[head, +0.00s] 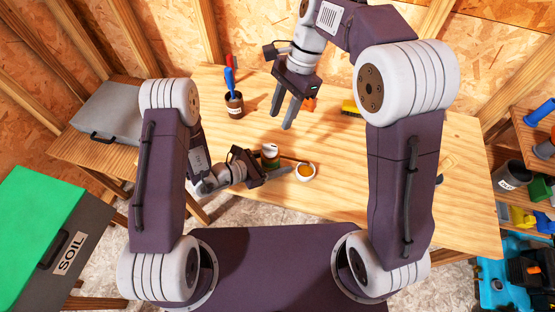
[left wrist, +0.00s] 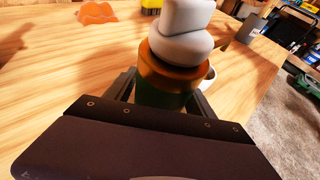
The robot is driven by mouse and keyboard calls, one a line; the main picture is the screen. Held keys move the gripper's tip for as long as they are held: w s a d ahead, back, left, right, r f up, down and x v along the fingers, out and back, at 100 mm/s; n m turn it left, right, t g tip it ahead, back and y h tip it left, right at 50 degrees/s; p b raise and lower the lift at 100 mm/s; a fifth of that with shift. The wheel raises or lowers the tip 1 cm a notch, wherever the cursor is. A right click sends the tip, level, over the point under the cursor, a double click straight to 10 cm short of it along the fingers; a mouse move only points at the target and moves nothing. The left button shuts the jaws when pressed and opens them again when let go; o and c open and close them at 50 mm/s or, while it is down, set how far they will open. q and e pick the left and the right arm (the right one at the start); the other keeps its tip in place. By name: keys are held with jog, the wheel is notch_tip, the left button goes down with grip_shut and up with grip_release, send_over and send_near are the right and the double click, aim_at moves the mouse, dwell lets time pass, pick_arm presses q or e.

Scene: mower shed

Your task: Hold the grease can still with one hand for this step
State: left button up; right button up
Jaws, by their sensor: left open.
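The grease can (head: 270,151) is a small dark green can with a copper-coloured band, standing on the wooden bench in the head view. In the left wrist view, the can (left wrist: 165,85) has a white, rounded mass piled on top. My left gripper (head: 270,168) is low at the bench, open, with its fingers on either side of the can. Whether the fingers touch it cannot be told. My right gripper (head: 286,112) hangs above the bench, farther back, with its fingers apart and nothing visible between them.
A white bowl with yellow-orange contents (head: 306,172) stands right of the can, a thin brown stick near its rim. A brown pot (head: 234,106) holds red and blue-handled tools. An orange object (head: 309,104) and a yellow brush (head: 350,107) lie at the back. The bench's right side is mostly clear.

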pick_arm(q)
jog(key=shift+w+d+f, duration=0.15)
jog(key=shift+w+d, duration=0.05)
jog(key=shift+d, duration=0.15)
jog(key=c, duration=1.2)
